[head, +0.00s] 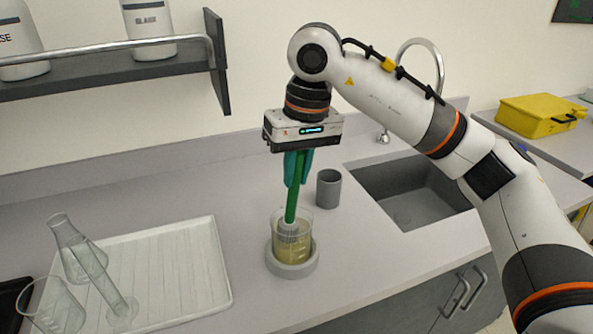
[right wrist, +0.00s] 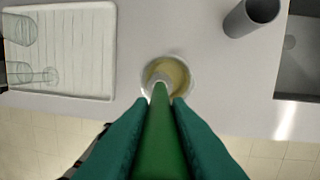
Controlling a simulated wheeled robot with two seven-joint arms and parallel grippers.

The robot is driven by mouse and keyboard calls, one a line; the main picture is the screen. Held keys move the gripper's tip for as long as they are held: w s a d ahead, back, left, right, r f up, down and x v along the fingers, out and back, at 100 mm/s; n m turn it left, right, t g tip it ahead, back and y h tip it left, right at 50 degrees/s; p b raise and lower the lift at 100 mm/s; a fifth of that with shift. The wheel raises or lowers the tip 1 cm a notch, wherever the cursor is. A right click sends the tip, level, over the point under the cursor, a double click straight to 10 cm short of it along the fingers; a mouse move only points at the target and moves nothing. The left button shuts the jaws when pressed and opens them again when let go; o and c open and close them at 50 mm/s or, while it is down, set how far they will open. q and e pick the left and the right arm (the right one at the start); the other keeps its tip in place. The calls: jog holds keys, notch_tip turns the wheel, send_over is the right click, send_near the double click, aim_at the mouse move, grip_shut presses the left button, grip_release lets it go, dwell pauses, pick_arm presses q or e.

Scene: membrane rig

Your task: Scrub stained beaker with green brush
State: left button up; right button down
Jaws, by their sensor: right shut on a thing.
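The stained beaker (head: 291,246) has a yellowish tint and stands upright in a round grey holder (head: 292,268) on the counter. It also shows in the right wrist view (right wrist: 181,78). The green brush (head: 292,203) points down, slightly tilted, with its pale head (head: 288,228) inside the beaker's mouth. My right gripper (head: 297,180) is above the beaker, its teal fingers shut on the brush handle, which fills the middle of the right wrist view (right wrist: 160,135). Whether the brush head touches the glass wall or bottom I cannot tell. My left gripper is not in view.
A grey cup (head: 328,189) stands just behind the beaker, near the sink (head: 410,195). A white drying tray (head: 190,265) with clear glassware (head: 85,260) lies to the left. A dark shelf (head: 110,70) overhangs at upper left. A yellow case (head: 540,115) sits far right.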

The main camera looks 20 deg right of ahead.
aim_at(297, 189)
jog(key=shift+f+b, duration=1.65)
jog(key=shift+f, duration=0.4)
